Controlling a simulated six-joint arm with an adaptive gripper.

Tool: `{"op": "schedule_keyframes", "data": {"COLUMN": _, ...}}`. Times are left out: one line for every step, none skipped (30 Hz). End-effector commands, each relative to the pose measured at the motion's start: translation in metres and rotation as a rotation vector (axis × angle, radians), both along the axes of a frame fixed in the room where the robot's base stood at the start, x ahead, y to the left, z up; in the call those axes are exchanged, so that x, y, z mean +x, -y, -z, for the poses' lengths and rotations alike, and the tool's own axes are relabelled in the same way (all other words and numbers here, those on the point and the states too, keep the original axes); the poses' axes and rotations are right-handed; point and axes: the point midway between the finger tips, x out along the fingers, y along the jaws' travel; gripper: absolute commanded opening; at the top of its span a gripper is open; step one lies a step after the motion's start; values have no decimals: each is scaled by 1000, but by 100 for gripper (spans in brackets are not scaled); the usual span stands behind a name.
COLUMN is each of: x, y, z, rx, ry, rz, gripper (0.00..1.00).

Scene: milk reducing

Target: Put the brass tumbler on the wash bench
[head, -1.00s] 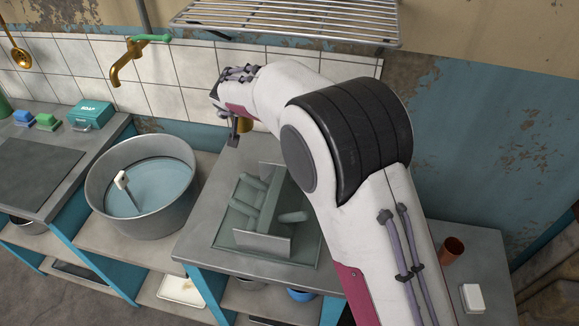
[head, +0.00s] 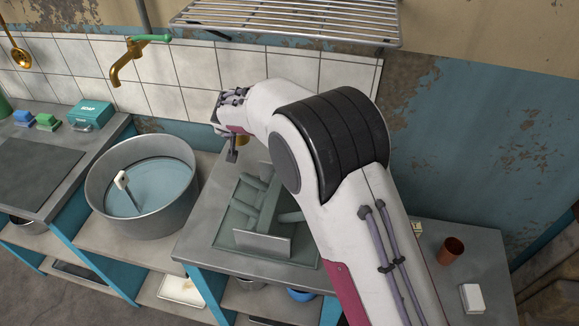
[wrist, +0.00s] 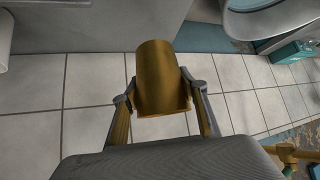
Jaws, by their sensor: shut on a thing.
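The brass tumbler (wrist: 162,72) sits between the two fingers of my gripper (wrist: 159,92) in the wrist view, with a finger against each side. In the head view my gripper (head: 232,155) is above the back of the middle bench, and only a small part of the tumbler (head: 243,141) shows behind it. The steel-topped bench at the left (head: 68,183) carries a soap box (head: 90,114). I cannot tell for certain which bench is the wash bench.
A round metal tub of water (head: 104,205) stands left of my gripper. A rack with grey-green pieces (head: 262,244) is on the middle bench. A brass tap (head: 122,66) and wire shelf (head: 290,20) are on the wall. A copper cup (head: 451,251) and white block (head: 472,298) are at right.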

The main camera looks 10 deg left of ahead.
Motion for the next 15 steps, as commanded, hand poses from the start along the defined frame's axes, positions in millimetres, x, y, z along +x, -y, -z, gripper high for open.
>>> {"op": "schedule_keyframes", "data": {"x": 0, "y": 0, "z": 0, "rx": 0, "ry": 0, "rz": 0, "gripper": 20}}
{"op": "schedule_keyframes", "data": {"x": 0, "y": 0, "z": 0, "rx": 0, "ry": 0, "rz": 0, "gripper": 20}}
{"op": "schedule_keyframes", "data": {"x": 0, "y": 0, "z": 0, "rx": 0, "ry": 0, "rz": 0, "gripper": 20}}
{"op": "schedule_keyframes", "data": {"x": 0, "y": 0, "z": 0, "rx": 0, "ry": 0, "rz": 0, "gripper": 20}}
{"op": "schedule_keyframes", "data": {"x": 0, "y": 0, "z": 0, "rx": 0, "ry": 0, "rz": 0, "gripper": 20}}
{"op": "schedule_keyframes", "data": {"x": 0, "y": 0, "z": 0, "rx": 0, "ry": 0, "rz": 0, "gripper": 20}}
{"op": "schedule_keyframes", "data": {"x": 0, "y": 0, "z": 0, "rx": 0, "ry": 0, "rz": 0, "gripper": 20}}
{"op": "schedule_keyframes", "data": {"x": 0, "y": 0, "z": 1, "rx": 0, "ry": 0, "rz": 0, "gripper": 20}}
{"op": "schedule_keyframes", "data": {"x": 0, "y": 0, "z": 2, "rx": -1, "ry": 1, "rz": 0, "gripper": 20}}
{"op": "schedule_keyframes", "data": {"x": 0, "y": 0, "z": 3, "rx": -1, "ry": 1, "rz": 0, "gripper": 20}}
{"op": "schedule_keyframes", "data": {"x": 0, "y": 0, "z": 4, "rx": -2, "ry": 0, "rz": 0, "gripper": 20}}
{"op": "schedule_keyframes", "data": {"x": 0, "y": 0, "z": 7, "rx": -2, "ry": 0, "rz": 0, "gripper": 20}}
{"op": "schedule_keyframes", "data": {"x": 0, "y": 0, "z": 9, "rx": -2, "ry": 0, "rz": 1, "gripper": 20}}
{"op": "schedule_keyframes", "data": {"x": 0, "y": 0, "z": 11, "rx": -3, "ry": -1, "rz": 1, "gripper": 20}}
{"op": "schedule_keyframes", "data": {"x": 0, "y": 1, "z": 14, "rx": -3, "ry": -1, "rz": 0, "gripper": 20}}
